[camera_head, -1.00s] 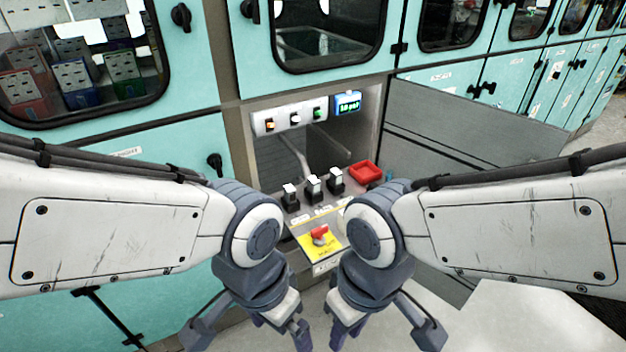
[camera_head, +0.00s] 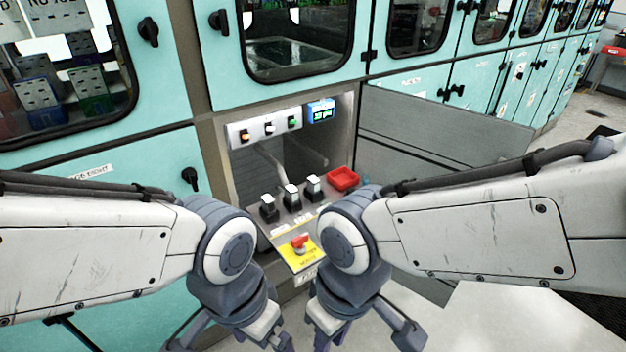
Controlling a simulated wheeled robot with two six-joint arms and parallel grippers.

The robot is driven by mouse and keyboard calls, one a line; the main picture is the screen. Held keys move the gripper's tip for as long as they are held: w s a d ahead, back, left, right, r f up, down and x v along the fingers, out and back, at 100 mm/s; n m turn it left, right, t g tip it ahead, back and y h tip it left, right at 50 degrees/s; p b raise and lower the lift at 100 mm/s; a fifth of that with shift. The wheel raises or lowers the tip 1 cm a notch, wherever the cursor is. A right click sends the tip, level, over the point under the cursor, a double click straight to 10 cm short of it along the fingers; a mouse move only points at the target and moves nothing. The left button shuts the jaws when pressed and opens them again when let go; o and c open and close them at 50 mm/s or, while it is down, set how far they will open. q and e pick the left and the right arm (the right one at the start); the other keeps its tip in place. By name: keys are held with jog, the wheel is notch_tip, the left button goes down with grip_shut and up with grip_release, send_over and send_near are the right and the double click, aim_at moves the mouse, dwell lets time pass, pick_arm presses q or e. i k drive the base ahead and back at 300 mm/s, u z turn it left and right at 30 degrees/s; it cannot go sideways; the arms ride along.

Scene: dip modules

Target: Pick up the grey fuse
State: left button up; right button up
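Three dark blocks with pale tops stand in a row on the control panel (camera_head: 311,219) in the middle of the view: a left one (camera_head: 268,207), a middle one (camera_head: 291,196) and a right one (camera_head: 313,187). I cannot tell whether any of them is the grey fuse; no other fuse is clear. My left gripper (camera_head: 232,343) and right gripper (camera_head: 366,338) hang at the bottom of the view, nearer to me than the panel. Both have fingers spread apart with nothing seen between them. Their fingertips are partly cut off by the frame.
A red tray (camera_head: 343,178) sits at the panel's right. A red switch (camera_head: 300,243) on a yellow plate (camera_head: 303,253) is at its front. Teal cabinets (camera_head: 290,88) stand behind.

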aim_at(268, 202)
jog(key=u, duration=0.6)
jog(key=i, duration=1.25)
jog(key=z, duration=0.75)
